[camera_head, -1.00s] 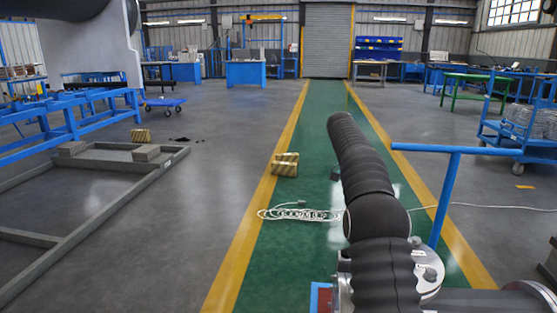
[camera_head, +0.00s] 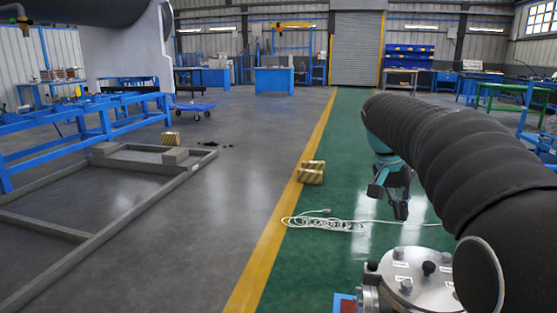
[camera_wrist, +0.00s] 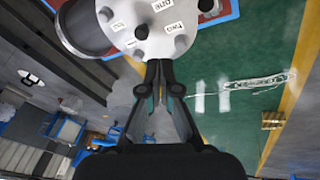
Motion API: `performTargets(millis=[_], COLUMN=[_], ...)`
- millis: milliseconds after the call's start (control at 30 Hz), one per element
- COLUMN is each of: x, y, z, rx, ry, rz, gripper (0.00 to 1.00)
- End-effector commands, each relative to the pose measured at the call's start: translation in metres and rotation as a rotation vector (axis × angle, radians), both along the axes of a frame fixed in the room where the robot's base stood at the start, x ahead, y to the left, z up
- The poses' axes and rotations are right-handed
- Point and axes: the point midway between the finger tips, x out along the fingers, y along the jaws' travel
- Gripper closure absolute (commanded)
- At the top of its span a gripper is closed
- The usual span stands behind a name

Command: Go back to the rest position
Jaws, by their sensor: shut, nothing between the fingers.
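My gripper (camera_head: 388,198) hangs fingers down from the end of my black-sleeved arm, above the green walkway in the head view. In the wrist view its two dark fingers (camera_wrist: 159,68) come together at the tips, shut and empty. The tips point toward the round metal flange of my own base, which has white labels. No object is held. The large grey-white flanged shell (camera_head: 120,50) stands at the upper left of the head view, well away from my gripper.
A coiled white cable (camera_head: 325,222) lies on the green walkway (camera_head: 330,270). A grey floor frame (camera_head: 95,242) and blue stand (camera_head: 80,135) are at left.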

Motion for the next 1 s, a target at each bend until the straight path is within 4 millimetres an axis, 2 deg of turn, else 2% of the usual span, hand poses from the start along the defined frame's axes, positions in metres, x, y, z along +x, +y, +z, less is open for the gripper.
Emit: performTargets(millis=[33, 233, 467, 767, 1000], x=[-0.012, -0.053, -0.102, -0.164, -0.21], y=[0.005, 0.026, 0.049, 0.076, 0.094], z=[0.001, -0.003, -0.017, -0.047, -0.081], rx=[0.01, 0.05, 0.086, 0.116, 0.125], ry=[-0.011, -0.051, -0.103, -0.181, -0.25], rz=[0.034, 0.168, 0.316, 0.498, 0.631], gripper=[1.0, 1.0, 1.0, 1.0, 1.0])
